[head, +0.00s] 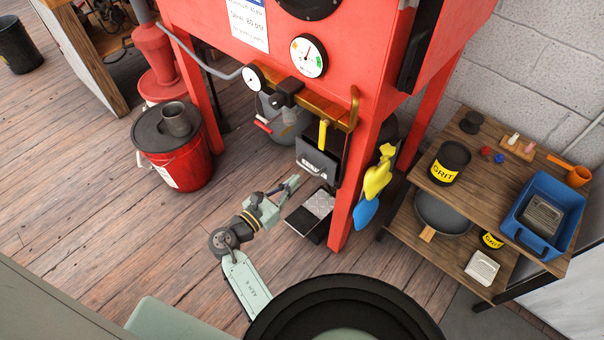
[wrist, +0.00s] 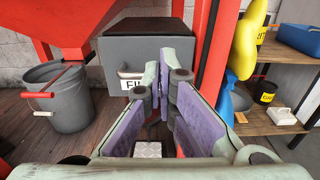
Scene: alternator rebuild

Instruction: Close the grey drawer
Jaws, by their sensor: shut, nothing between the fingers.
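The grey drawer (head: 318,160) is under the red cabinet, between its front legs, in the head view. In the wrist view the grey drawer (wrist: 118,52) shows its front, with a white label and a pull partly hidden by my fingers. Its top looks dark; I cannot tell how far it stands out. My gripper (head: 293,183) is just in front of and below the drawer. In the wrist view my gripper (wrist: 157,82) has its fingers together and empty, overlapping the right side of the drawer front. I cannot tell whether they touch it.
A red cabinet leg (head: 352,200) stands right of the drawer, with yellow and blue gloves (head: 378,172) hanging there. A grey bucket (wrist: 57,95) is left of it. A patterned metal pad (head: 319,204) is low in front. A wooden shelf (head: 470,190) stands right.

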